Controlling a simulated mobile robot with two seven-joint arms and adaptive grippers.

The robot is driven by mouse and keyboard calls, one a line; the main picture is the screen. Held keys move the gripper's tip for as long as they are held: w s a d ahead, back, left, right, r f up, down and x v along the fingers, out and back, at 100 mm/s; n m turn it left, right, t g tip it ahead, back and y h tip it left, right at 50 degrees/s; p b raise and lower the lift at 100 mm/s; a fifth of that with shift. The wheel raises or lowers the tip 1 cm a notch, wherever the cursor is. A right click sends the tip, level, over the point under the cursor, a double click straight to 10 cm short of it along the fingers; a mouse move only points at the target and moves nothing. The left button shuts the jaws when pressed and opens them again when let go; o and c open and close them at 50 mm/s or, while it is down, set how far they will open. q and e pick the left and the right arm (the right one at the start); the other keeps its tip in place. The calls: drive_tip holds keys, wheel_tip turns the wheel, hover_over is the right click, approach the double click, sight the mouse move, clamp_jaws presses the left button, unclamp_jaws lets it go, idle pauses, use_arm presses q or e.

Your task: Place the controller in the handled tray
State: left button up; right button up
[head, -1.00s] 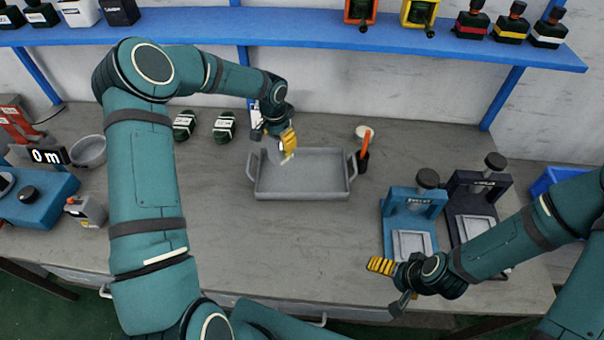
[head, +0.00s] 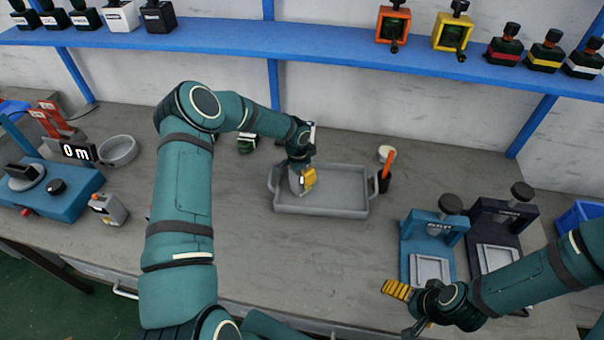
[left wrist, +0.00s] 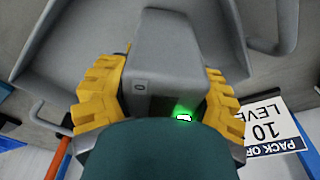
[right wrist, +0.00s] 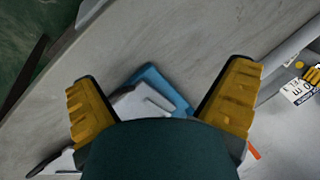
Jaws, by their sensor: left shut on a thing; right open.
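The controller (left wrist: 168,65) is a grey block with a small green light in the left wrist view. My left gripper (head: 307,179) is shut on it, with yellow fingers on both sides. The grey handled tray (head: 340,206) lies on the bench in the head view, with a handle at each end. The left gripper and controller are over the left part of the tray; I cannot tell whether the controller touches its floor. The tray (left wrist: 60,50) also fills the back of the left wrist view. My right gripper (head: 397,290) is open and empty near the bench's front edge.
A dark cup with an orange-handled tool (head: 385,175) stands just right of the tray. A blue press (head: 420,245) and a dark press (head: 490,240) stand at the right. A grey bowl (head: 118,152) and a small grey-orange device (head: 108,208) are at the left.

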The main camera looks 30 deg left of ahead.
drive_tip(key=shift+f, duration=0.1)
use_arm(q)
drive_tip(key=shift+f, duration=0.1)
use_arm(e)
drive_tip(key=shift+f, duration=0.15)
use_arm(q)
drive_tip(key=o, duration=1.3)
